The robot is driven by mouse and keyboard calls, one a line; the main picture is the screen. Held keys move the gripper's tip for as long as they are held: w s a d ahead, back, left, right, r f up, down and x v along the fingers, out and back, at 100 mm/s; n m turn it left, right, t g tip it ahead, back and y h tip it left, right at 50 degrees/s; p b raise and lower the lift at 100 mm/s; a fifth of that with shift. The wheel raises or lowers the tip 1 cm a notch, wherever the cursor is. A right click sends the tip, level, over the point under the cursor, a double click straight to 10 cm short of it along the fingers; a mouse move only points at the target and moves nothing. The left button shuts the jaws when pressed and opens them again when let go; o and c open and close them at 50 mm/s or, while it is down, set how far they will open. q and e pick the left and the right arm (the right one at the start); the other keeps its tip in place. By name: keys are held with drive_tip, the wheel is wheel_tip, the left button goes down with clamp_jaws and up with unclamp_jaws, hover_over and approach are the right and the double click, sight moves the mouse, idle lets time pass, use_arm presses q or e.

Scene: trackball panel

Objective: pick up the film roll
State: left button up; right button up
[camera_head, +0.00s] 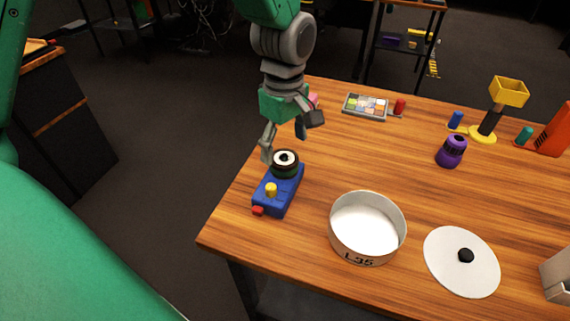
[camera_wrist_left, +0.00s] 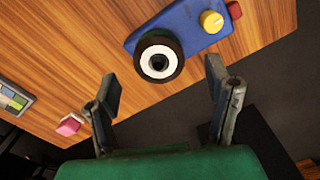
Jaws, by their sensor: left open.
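The film roll appears to be the round black roll with a white face and dark centre (camera_head: 285,160). It sits at the far end of a blue panel (camera_head: 282,195) with a yellow knob and a red end piece. My left gripper (camera_head: 287,140) is open and empty, just above and behind the roll. My right gripper is not in view.
The panel is near the wooden table's (camera_head: 330,290) left edge. A white round tin (camera_head: 366,252) stands to its right, beside a white lid (camera_head: 450,275). A purple object (camera_head: 451,152) and a tray of coloured pieces (camera_head: 365,107) are farther back. Bare wood lies between them.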

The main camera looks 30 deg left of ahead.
sight(286, 156)
use_arm(q)
wheel_tip(286, 156, down, 5)
drive_tip(key=shift+w+d+r+b, duration=0.15)
drive_tip(key=shift+b, duration=0.45)
drive_tip(key=c, duration=1.3)
drive_tip(key=shift+o, duration=0.2)
drive_tip(key=shift+r, duration=0.15)
